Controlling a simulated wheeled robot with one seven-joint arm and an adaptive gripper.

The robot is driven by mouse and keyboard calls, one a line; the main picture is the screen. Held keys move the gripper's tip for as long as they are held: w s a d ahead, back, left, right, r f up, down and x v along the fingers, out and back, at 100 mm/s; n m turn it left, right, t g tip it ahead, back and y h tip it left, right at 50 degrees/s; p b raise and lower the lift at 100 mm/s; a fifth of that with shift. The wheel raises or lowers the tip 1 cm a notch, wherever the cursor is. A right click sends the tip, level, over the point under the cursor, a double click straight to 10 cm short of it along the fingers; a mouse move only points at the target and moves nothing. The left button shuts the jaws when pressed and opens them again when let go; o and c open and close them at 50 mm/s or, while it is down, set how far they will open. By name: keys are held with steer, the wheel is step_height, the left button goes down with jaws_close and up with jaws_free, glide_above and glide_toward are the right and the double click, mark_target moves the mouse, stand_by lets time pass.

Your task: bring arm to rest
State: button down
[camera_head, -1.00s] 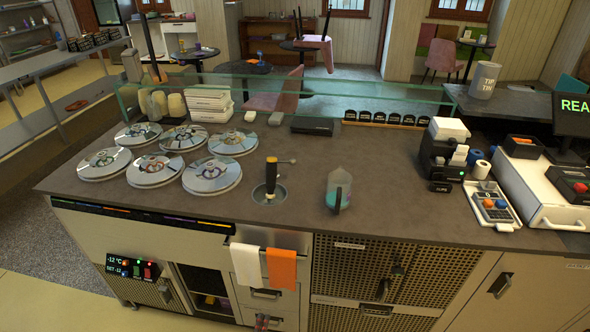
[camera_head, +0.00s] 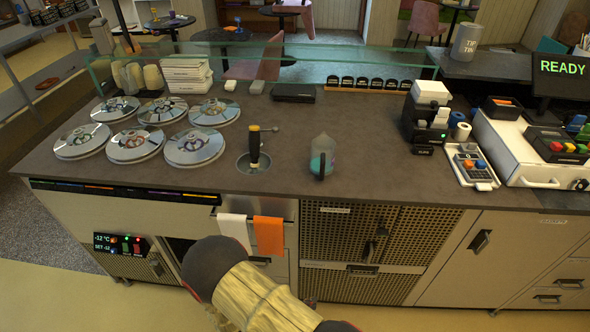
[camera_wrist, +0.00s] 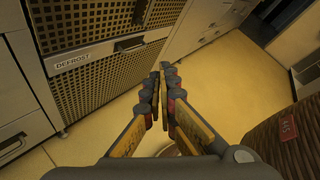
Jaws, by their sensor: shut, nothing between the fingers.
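In the wrist view my gripper (camera_wrist: 164,95) is shut and empty, its two dark-tipped fingers together. It points down past the counter's perforated cabinet door, marked DEFROST (camera_wrist: 72,62), toward the yellow floor (camera_wrist: 215,110). In the head view part of my arm shows at the bottom middle, in front of the counter; the gripper itself is out of that view. The lidded gelato wells (camera_head: 138,145) sit closed at the left of the counter. A black-handled tool (camera_head: 254,148) stands in a round well. A teal-filled jug (camera_head: 322,157) stands to its right.
The dark countertop (camera_head: 380,170) is clear around the jug. A white and an orange towel (camera_head: 269,236) hang on the counter front near my arm. A brown woven surface (camera_wrist: 280,145) is right of my gripper.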

steer(key=s+d+r+m+g+y, duration=0.2)
steer(key=s+r+m+y, duration=0.1)
steer(key=r+m, duration=0.5)
steer(key=s+d+r+m+g+y, duration=0.1)
steer(key=s+r+m+g+y, duration=0.25)
steer(key=r+m, duration=0.55)
steer(key=s+d+r+m+g+y, duration=0.1)
steer(key=s+d+r+m+y, duration=0.25)
steer(key=r, duration=0.75)
steer(key=s+d+r+m+t+y, duration=0.1)
steer(key=d+r+m+t, duration=0.2)
steer(key=r, duration=0.5)
steer(key=s+d+r+m+t+y, duration=0.1)
steer(key=d+r+m+t, duration=0.2)
steer(key=r, duration=0.6)
steer(key=shift+s+d+r+m, duration=0.25)
steer(key=shift+s+d+m, duration=0.05)
steer(key=shift+d+m, duration=0.75)
